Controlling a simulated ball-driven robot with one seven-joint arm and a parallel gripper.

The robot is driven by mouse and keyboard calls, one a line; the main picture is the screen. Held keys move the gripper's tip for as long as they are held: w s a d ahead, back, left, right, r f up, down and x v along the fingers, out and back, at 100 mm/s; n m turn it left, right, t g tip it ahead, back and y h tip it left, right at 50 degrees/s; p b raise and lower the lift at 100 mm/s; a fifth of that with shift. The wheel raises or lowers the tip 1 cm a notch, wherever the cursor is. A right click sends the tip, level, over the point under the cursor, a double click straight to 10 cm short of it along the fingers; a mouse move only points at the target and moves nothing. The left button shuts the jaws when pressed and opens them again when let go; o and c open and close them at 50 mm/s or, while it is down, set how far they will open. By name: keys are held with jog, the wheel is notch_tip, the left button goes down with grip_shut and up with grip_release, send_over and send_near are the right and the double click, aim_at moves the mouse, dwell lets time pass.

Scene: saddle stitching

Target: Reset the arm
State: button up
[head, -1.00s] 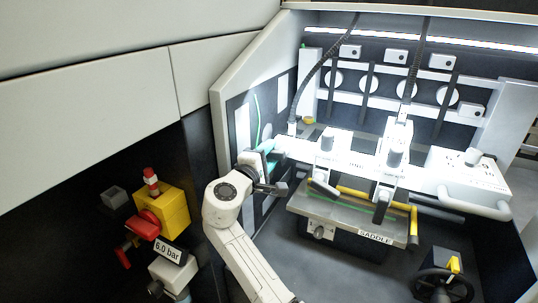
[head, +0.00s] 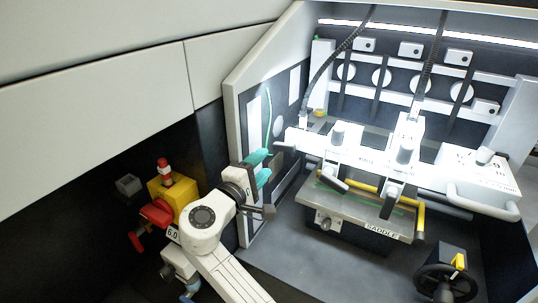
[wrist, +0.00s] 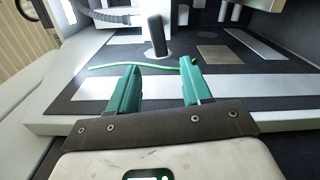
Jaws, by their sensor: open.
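My gripper (head: 262,167) has green fingers and is in front of the left side panel of the machine, left of the stitching heads, in the head view. In the wrist view my gripper (wrist: 160,92) shows its two green fingers spread wide with nothing between them. My white arm reaches up to it from the bottom of the head view. A thin green line (wrist: 150,66) runs on the dark panel beyond the fingertips; whether the fingers touch anything cannot be told.
The white stitching heads (head: 360,150) and the saddle (head: 350,208) stand to the right. A handwheel (head: 447,282) is at lower right. A yellow valve block with a red knob (head: 175,197) is left of my arm. A dark knob (wrist: 156,35) stands beyond the fingers.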

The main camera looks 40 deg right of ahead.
jog(key=shift+s+a, duration=0.2)
jog(key=shift+a, duration=0.2)
jog(key=s+d+f+m+g+y, duration=0.3)
jog(key=s+f+y, duration=0.4)
jog(key=s+f, duration=0.9)
jog(key=s+a+f+m+g+y, duration=0.1)
jog(key=s+a+f+m+y, duration=0.1)
jog(key=s+a+f+y, duration=0.55)
jog(key=s+a+f+m+g+y, duration=0.1)
jog(key=s+a+f+y, duration=0.2)
jog(key=s, duration=0.8)
notch_tip(320, 180, up, 22)
jog(key=d+p, duration=0.1)
jog(key=p, duration=2.2)
jog(key=shift+w+d+r+h, duration=0.15)
jog(key=shift+w+h, duration=0.1)
jog(key=shift+h, duration=0.1)
